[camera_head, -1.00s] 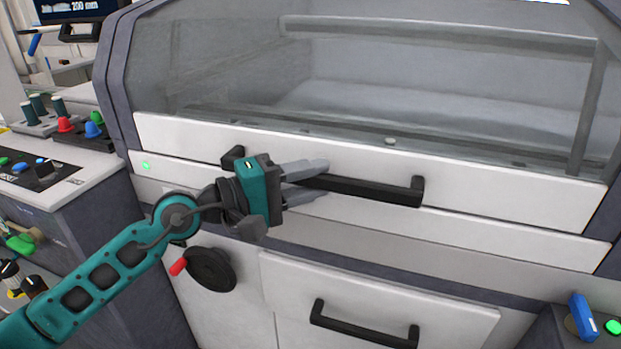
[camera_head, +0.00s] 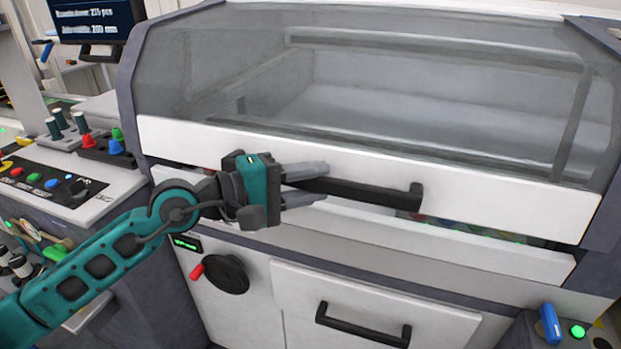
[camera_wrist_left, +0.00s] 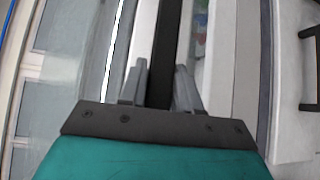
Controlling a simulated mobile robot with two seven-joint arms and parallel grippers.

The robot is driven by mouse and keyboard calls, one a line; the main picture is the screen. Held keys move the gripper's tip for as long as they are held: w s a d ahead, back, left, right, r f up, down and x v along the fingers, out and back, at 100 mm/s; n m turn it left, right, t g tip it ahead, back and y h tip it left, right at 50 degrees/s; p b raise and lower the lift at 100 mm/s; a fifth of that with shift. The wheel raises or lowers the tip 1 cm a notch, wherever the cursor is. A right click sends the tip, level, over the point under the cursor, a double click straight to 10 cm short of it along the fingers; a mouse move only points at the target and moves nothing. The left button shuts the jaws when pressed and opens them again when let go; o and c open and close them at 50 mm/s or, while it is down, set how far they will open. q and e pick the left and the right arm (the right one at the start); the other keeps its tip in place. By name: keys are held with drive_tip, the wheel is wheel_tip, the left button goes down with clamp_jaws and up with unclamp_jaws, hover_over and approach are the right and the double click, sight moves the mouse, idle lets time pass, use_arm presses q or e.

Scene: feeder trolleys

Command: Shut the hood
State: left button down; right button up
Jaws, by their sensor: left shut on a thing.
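The hood (camera_head: 480,190) is a clear, grey-tinted cover with a white front panel and a black bar handle (camera_head: 375,193). A narrow gap shows between the hood's lower edge and the white ledge below, so it stands slightly open. My left gripper (camera_head: 305,185) is shut on the left part of the handle. In the left wrist view, the dark handle bar (camera_wrist_left: 163,50) runs between the two grey fingers (camera_wrist_left: 160,88). The handle's left end is hidden behind the gripper. My right gripper is not in view.
Below are a black handwheel (camera_head: 222,275) with a red knob and a lower door with a black handle (camera_head: 362,325). A control panel (camera_head: 45,185) with coloured buttons stands at left. A blue lever (camera_head: 550,325) and green button (camera_head: 577,332) sit at lower right.

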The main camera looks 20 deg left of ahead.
use_arm(q)
drive_tip(key=c, duration=0.9)
unclamp_jaws()
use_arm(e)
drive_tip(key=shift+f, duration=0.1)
use_arm(q)
drive_tip(key=shift+s+a+f+b, duration=0.1)
drive_tip(key=shift+s+a+b, duration=0.25)
drive_tip(key=shift+a, duration=0.15)
drive_tip(key=shift+b+v, duration=2.6)
drive_tip(key=shift+v, duration=3.25)
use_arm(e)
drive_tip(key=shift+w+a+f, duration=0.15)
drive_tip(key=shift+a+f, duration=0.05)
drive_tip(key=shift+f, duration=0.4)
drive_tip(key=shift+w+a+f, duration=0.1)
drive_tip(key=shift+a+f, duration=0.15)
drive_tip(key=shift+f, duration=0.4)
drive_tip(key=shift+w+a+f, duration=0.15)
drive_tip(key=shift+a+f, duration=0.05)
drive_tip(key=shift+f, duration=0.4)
